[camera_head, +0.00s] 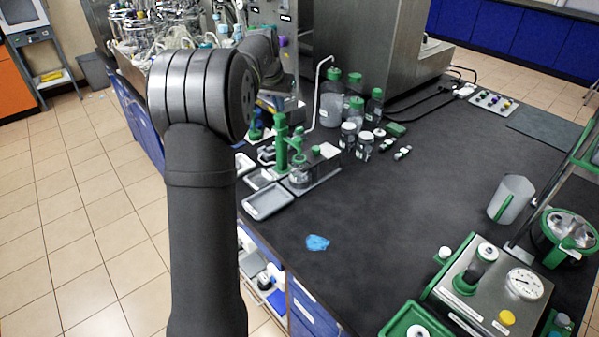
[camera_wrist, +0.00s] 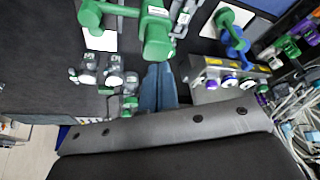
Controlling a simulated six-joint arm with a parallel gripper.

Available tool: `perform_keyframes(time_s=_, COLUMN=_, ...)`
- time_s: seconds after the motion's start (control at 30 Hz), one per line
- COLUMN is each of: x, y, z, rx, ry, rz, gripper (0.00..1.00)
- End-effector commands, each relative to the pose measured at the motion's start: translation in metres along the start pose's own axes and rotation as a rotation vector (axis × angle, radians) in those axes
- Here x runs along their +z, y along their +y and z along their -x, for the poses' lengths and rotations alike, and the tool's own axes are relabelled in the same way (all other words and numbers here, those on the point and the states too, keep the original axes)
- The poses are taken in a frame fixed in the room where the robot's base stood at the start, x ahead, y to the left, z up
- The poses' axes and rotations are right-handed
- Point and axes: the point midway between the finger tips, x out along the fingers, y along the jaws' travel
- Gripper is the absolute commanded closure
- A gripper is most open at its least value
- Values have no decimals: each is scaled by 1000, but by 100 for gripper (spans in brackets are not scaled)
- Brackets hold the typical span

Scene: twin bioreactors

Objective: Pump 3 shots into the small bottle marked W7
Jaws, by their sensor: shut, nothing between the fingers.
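My gripper (camera_wrist: 159,70) shows in the wrist view as two blue-grey fingers pressed together, with nothing between them. A green pump head (camera_wrist: 156,32) lies just beyond the fingertips; I cannot tell whether they touch. In the head view my arm mostly hides the gripper. Green pump stands (camera_head: 281,143) rise at the near left edge of the bench, with a small clear bottle (camera_head: 302,177) at their foot. Small bottles with pale caps (camera_head: 348,136) (camera_head: 364,147) stand to the right. No W7 marking is legible on any bottle.
Larger green-capped bottles (camera_head: 331,108) stand behind the small ones. A white tray (camera_head: 268,201) lies at the bench edge. A blue crumpled piece (camera_head: 317,242) lies on the dark bench (camera_head: 400,215), which is clear around its middle. A steel gauge unit (camera_head: 490,290) stands front right.

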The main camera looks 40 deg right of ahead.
Motion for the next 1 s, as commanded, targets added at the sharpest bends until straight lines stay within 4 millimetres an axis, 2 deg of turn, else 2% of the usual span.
perform_keyframes(time_s=0.83, x=14, y=0, z=-32, rx=1, ry=-3, rz=1, gripper=100)
perform_keyframes(time_s=1.0, x=13, y=0, z=-31, rx=1, ry=-2, rz=0, gripper=100)
